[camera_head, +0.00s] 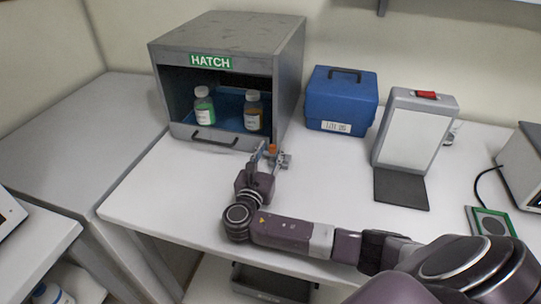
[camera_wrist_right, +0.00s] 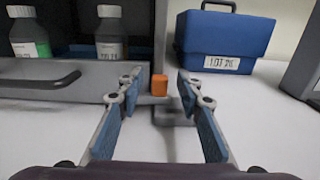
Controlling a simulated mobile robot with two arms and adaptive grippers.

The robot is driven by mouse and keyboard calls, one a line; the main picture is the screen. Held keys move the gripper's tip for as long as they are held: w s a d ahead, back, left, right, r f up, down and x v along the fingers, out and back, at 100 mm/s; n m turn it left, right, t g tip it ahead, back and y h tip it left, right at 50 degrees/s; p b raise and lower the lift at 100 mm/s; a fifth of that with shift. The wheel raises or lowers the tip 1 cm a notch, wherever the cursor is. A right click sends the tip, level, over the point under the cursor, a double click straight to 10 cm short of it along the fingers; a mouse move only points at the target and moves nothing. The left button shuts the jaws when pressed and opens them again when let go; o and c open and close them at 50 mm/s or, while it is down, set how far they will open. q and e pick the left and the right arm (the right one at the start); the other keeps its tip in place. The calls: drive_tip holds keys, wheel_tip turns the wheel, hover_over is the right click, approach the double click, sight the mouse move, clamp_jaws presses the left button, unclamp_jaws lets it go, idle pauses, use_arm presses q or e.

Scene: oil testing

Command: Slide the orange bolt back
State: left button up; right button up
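The orange bolt (camera_head: 272,148) sits on a small grey bracket (camera_head: 285,159) at the lower right front corner of the grey hatch box (camera_head: 222,52). In the right wrist view the orange bolt (camera_wrist_right: 159,84) shows between and just beyond the fingertips. My right gripper (camera_head: 268,157) is open, its blue-padded fingers (camera_wrist_right: 157,88) apart on either side of the bolt. I see no clear contact with it. The hatch front is open, with its dark-handled door panel (camera_head: 180,130) low at the front. My left gripper is not in view.
A bottle with green contents (camera_head: 204,108) and one with brown contents (camera_head: 253,112) stand inside the hatch. A blue case (camera_head: 341,98) and a white-panelled stand (camera_head: 407,136) are to the right. The white table (camera_head: 165,190) is clear left of my arm.

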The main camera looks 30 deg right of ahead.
sight(283, 164)
clamp_jaws()
idle(0.3)
drive_tip(key=shift+d, duration=0.1)
drive_tip(key=s+d+p, duration=0.2)
drive_tip(key=s+p, duration=0.1)
drive_tip(key=shift+d, duration=0.2)
drive_tip(key=shift+f, duration=0.1)
